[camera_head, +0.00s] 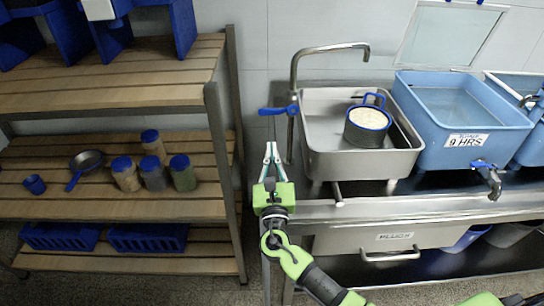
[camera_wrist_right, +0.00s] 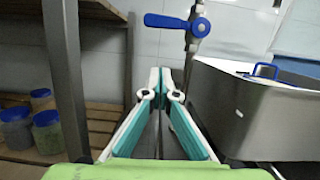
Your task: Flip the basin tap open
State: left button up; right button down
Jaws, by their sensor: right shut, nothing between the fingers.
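The basin tap (camera_head: 294,75) is a tall metal pipe with a curved spout at the left of the steel basin (camera_head: 360,165). Its blue lever (camera_head: 275,111) points left, roughly level. In the right wrist view the blue lever (camera_wrist_right: 170,21) shows at the top, with its round hub at its right end. My right gripper (camera_head: 271,146) is shut and empty, its tips below the lever and apart from it in the picture. The shut fingers (camera_wrist_right: 163,72) also show in the right wrist view. My left gripper is not in view.
A wooden shelf rack (camera_head: 213,110) with jars and a pan stands close left of my right gripper. A pot (camera_head: 366,126) with white contents sits in the steel basin. A blue tub (camera_head: 462,95) labelled "9 HRS" stands to the right. A tiled wall (camera_head: 255,65) is behind.

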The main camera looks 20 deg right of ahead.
aim_at(269, 112)
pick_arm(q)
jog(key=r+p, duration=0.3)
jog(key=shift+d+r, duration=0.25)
pick_arm(e)
jog(key=w+d+r, duration=0.1)
jog(key=w+r, duration=0.3)
jog(key=r, duration=0.1)
jog(key=shift+w, duration=0.4)
jog(key=shift+d+r, duration=0.1)
